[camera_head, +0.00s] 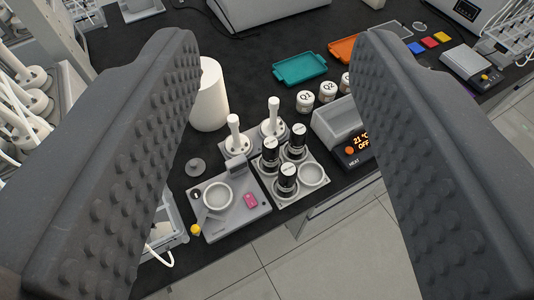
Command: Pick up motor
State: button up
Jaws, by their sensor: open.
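My gripper (278,65) is open, with its two dark studded fingers large at the left and right of the view and nothing between their pads. No part is clearly marked as the motor. Black upright cylinders with white tops (287,180) stand in a grey holder (289,200) on the dark bench, in line with the gap between my fingers and apart from them. One round place in the holder (312,174) is empty. Behind it, two white pieces with upright stems (235,137) stand on a grey base. I cannot tell which of these is the motor.
A grey device with a round cup (217,212) and a heater box (340,122) flank the holder. A white cylinder (210,100) stands behind, near the left finger. Small white jars (305,101) and a teal tray (300,68) lie farther back. The bench's front edge is close.

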aim_at(269, 162)
jog(key=z, duration=0.85)
jog(key=k, duration=0.85)
jog(key=u, duration=0.7)
jog(key=i, duration=1)
jog(key=z, duration=0.05)
